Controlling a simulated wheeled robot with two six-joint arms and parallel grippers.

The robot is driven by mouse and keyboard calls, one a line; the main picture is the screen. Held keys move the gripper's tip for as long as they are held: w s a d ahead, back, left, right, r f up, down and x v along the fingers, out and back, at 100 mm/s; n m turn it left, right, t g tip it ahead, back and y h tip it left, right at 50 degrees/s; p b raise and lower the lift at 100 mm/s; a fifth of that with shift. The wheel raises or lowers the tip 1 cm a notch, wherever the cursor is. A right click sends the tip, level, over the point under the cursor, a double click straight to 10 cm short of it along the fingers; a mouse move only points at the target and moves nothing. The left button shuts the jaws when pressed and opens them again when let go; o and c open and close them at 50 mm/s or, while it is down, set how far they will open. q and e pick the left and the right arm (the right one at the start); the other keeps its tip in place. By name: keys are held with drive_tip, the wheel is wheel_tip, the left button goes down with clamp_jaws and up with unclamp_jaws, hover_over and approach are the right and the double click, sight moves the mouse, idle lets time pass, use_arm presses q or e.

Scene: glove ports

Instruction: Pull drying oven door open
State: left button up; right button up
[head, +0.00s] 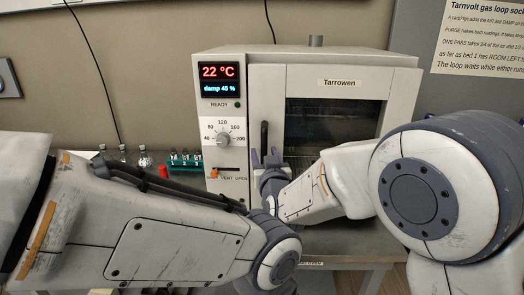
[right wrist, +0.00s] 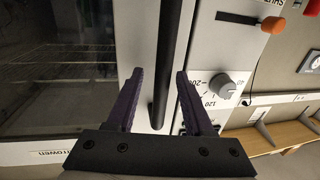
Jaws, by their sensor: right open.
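The drying oven (head: 320,60) stands in the middle of the head view, labelled Tarrowen. Its door (head: 335,90) has a dark window and appears shut. The dark upright handle (head: 264,135) is on the door's left side. My right gripper (head: 268,158) is at the handle's lower part. In the right wrist view the open fingers (right wrist: 158,95) stand on either side of the handle bar (right wrist: 171,55), with gaps to it. My left arm crosses the lower left of the head view, but its gripper does not show.
The control panel left of the door has a display (head: 219,80) reading 22 °C, a dial (head: 223,139) and an orange vent slider (head: 214,174). Flasks (head: 144,160) and a green rack of vials (head: 185,162) stand left of the oven, near my left arm.

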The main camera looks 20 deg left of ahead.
drive_tip(key=shift+a, duration=0.15)
drive_tip(key=shift+c, duration=0.9)
clamp_jaws()
idle(0.4)
